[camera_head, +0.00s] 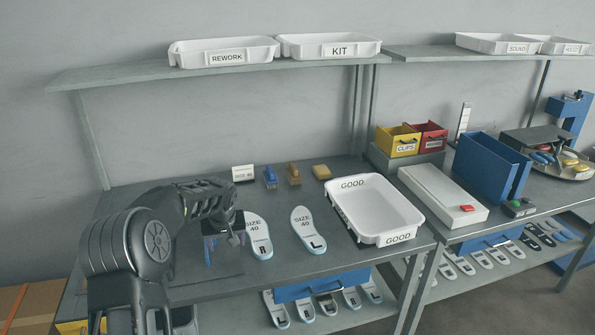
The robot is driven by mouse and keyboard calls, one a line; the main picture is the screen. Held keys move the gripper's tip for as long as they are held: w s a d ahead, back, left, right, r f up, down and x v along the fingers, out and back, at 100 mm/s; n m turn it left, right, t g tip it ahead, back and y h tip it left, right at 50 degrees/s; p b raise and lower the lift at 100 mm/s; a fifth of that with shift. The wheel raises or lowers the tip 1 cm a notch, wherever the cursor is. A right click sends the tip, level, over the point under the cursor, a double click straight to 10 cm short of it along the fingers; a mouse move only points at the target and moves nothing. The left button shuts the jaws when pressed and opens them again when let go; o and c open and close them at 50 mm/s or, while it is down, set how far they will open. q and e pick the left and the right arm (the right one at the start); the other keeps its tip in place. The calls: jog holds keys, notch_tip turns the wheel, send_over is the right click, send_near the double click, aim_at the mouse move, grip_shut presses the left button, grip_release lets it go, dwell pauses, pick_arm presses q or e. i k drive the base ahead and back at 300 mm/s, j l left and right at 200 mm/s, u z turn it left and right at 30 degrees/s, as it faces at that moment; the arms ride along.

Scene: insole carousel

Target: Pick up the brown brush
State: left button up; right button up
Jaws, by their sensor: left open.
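The brown brush (293,174) stands on the workbench near its back edge, between a blue brush (270,177) and a yellow block (321,172). My left gripper (236,240) is open, in front of and to the left of the brown brush and apart from it. It is beside the left insole marked SIZE 40 R (259,236). The brown brush is in plain view. My right gripper is not in view.
A second insole, marked L (309,230), lies on the bench (290,262). A white GOOD tray (349,217) stands to the right. A small SIZE 40 sign (243,173) is left of the brushes. A shelf (120,74) with REWORK (224,57) and KIT (335,51) trays is above.

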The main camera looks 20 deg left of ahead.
aim_at(295, 177)
jog(key=i, duration=1.8)
